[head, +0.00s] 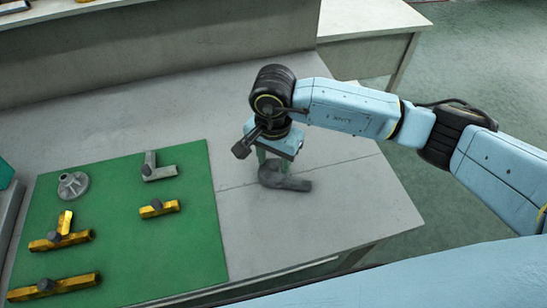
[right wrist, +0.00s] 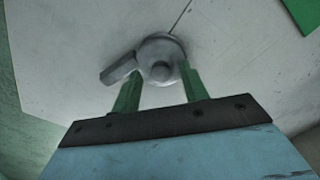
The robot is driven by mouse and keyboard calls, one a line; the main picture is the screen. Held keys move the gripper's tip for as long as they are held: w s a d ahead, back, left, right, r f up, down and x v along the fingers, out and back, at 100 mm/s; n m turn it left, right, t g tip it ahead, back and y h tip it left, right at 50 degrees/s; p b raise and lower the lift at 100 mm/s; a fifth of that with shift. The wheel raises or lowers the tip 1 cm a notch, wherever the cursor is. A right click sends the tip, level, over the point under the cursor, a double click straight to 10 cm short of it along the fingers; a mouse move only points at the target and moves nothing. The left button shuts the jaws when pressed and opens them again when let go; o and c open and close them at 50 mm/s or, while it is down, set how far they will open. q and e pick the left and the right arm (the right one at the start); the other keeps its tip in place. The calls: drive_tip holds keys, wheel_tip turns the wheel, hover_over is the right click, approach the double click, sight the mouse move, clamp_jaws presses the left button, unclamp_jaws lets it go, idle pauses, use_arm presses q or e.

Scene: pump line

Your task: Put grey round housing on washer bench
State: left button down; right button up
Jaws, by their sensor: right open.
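The grey round housing (head: 290,183), a round body with a short side spout, lies on the bare grey bench top (head: 330,215), right of a green mat. It also shows in the right wrist view (right wrist: 161,58), with a round knob in its middle and the spout pointing left. My right gripper (head: 268,160) is open and close over the housing. Its two green fingers (right wrist: 157,88) reach toward the housing's near side, one by the spout and one by the right rim. I cannot tell whether they touch it. My left gripper is not in view.
The green mat (head: 125,240) holds a grey flanged cone (head: 73,185), a grey elbow piece (head: 157,168) and several yellow fittings. A raised ledge (head: 150,55) runs along the back. Another table (head: 365,20) stands at the back right. The bench edge is right of the housing.

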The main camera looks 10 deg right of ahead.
sight(273, 165)
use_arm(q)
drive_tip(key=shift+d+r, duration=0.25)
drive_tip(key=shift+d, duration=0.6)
use_arm(e)
wheel_tip(273, 165, up, 12)
drive_tip(key=shift+f, duration=0.15)
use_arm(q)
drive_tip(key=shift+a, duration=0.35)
